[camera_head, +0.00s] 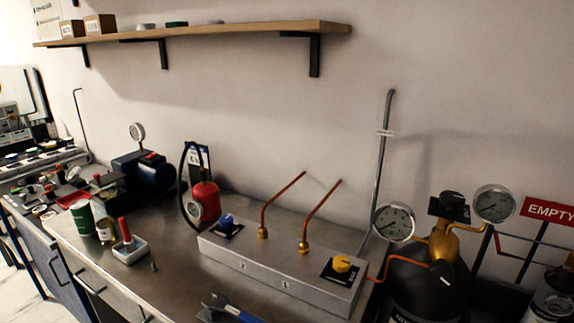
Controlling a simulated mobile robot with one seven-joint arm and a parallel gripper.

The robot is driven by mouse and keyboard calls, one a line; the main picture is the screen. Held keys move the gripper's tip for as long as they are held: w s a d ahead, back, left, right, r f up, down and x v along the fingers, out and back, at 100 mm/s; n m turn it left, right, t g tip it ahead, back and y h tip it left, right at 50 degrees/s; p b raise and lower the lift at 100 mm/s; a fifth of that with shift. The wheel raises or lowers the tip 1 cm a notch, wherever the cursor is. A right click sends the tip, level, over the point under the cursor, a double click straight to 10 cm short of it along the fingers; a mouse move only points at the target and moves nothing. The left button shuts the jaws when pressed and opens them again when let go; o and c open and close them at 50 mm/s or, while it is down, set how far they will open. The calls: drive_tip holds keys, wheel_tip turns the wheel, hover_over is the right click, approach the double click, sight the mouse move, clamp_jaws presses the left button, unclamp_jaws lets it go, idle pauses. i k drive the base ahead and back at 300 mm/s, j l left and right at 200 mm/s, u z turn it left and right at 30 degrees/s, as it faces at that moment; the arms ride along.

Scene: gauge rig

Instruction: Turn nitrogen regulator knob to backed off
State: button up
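The regulator is a brass body (443,242) at the right, on top of a dark cylinder (412,290). A round white gauge (394,222) sits at its left and another white gauge (494,204) at its upper right. A black knob (441,273) with a pale mark is low on the front. Another black knob-like part (452,199) on a dark plate sits at the top. I cannot tell which of these is the nitrogen regulator knob, and the settings are too small to read. My gripper is not in view.
A grey metal box (290,268) on the bench carries a blue knob (226,221), a yellow knob (342,263) and two copper tubes. An orange line (400,258) runs near the regulator. A red "EMPTY" sign (549,212) and a second cylinder (548,303) stand right. A shelf (200,34) hangs above.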

sight(441, 273)
drive_tip(key=z, duration=0.95)
